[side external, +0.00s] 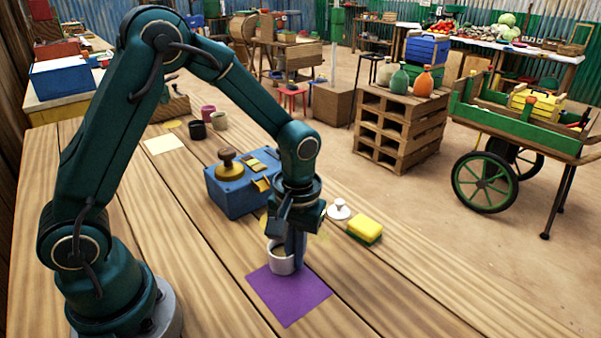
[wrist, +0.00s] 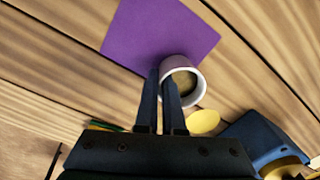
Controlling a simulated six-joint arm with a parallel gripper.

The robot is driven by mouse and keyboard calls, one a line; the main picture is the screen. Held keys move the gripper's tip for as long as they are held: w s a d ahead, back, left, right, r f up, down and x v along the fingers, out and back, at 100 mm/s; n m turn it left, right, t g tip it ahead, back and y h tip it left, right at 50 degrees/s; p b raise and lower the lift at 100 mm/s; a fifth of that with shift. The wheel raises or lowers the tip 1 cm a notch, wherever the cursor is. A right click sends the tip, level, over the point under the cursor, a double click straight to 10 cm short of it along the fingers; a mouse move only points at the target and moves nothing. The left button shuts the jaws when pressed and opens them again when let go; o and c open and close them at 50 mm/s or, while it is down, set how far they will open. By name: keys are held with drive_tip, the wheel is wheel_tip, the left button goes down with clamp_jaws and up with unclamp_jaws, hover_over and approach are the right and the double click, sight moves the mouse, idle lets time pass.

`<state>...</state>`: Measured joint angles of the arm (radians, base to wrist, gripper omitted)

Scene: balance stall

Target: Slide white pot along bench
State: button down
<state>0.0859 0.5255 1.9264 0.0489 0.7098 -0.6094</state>
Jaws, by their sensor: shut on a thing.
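The white pot (side external: 281,264) stands upright at the back edge of a purple square (side external: 290,300) on the wooden bench. In the wrist view the pot (wrist: 199,88) overlaps the near edge of the purple square (wrist: 160,32), and a brownish inside shows. My gripper (side external: 296,264) points down at the pot's right side. In the wrist view my gripper (wrist: 161,76) is shut on the pot's wall, one finger outside and the other at the inner side of the rim. The fingertips are partly hidden.
A blue balance box (side external: 238,190) with a brass weight stands behind the pot. A yellow disc (wrist: 203,122) lies near the pot. A white knobbed piece (side external: 339,209) and a yellow-green sponge (side external: 365,228) lie to the right. The bench front is clear.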

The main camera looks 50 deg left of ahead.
drive_tip(key=shift+s+d, duration=0.35)
drive_tip(key=shift+d, duration=0.3)
drive_tip(key=shift+s+d, duration=0.35)
drive_tip(key=shift+d, duration=0.3)
drive_tip(key=shift+s+d, duration=0.35)
drive_tip(key=shift+d, duration=0.3)
drive_tip(key=c, duration=1)
unclamp_jaws()
drive_tip(key=shift+o, duration=0.2)
drive_tip(key=shift+r, duration=2.6)
